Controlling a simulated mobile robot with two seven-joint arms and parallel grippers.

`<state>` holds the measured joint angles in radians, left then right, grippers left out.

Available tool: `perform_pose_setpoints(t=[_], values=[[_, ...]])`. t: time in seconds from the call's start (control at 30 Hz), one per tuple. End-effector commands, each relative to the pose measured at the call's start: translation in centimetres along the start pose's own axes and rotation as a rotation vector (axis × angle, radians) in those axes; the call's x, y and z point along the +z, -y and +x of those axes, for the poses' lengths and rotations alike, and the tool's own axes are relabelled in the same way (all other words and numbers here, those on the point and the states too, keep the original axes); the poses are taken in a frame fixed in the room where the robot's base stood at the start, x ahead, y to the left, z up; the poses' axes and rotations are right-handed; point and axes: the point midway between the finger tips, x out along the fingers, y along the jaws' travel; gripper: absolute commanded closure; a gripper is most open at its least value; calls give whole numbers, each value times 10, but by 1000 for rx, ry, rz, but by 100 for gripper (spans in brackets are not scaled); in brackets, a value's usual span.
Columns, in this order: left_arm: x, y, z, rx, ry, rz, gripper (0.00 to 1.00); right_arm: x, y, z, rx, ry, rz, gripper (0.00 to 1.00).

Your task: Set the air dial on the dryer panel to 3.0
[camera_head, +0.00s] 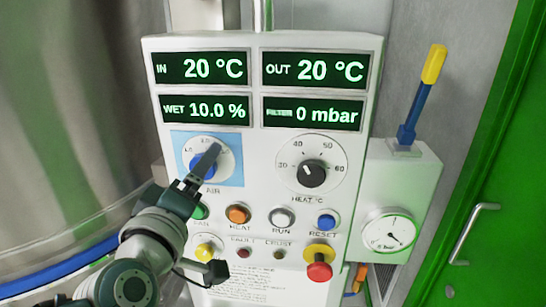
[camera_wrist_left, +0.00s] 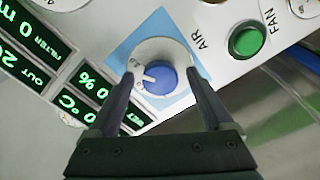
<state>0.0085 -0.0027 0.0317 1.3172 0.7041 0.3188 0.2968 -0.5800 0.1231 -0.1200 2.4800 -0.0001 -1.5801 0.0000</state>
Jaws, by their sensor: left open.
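The air dial on the dryer panel (camera_head: 246,258) has a blue knob (camera_head: 209,168) on a white disc, set on a light blue square above the word AIR. My left gripper (camera_head: 205,160) is in front of it and hides part of the dial. In the left wrist view the blue knob (camera_wrist_left: 163,82) lies between the two fingers of my open left gripper (camera_wrist_left: 164,88). Gaps show beside the knob; contact cannot be told. My right gripper is not in view.
The heat dial (camera_head: 313,174) is to the right of the air dial. Several push buttons, including orange (camera_head: 237,214) and blue (camera_head: 326,222), sit below, with a red mushroom button (camera_head: 319,271) lower down. A green fan button (camera_wrist_left: 246,41) is close to the air dial.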

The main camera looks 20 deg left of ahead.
Motion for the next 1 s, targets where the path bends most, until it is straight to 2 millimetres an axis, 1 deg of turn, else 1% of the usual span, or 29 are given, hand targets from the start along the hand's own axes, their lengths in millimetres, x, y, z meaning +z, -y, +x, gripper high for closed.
perform_pose_setpoints(t=[0.07,0.17,0.4,0.5,0.6,0.77,1.0], values=[[1,1,-4,-1,1,-1,16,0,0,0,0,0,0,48],[2,1,-14,-2,2,-1,16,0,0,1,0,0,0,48],[1,2,-59,-3,1,-1,16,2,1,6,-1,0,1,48],[1,2,-76,-3,1,0,16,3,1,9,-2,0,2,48],[1,2,-88,-1,1,1,16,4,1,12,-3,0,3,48],[0,0,-98,0,0,0,16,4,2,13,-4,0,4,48],[0,0,-99,0,0,0,16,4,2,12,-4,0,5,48]])
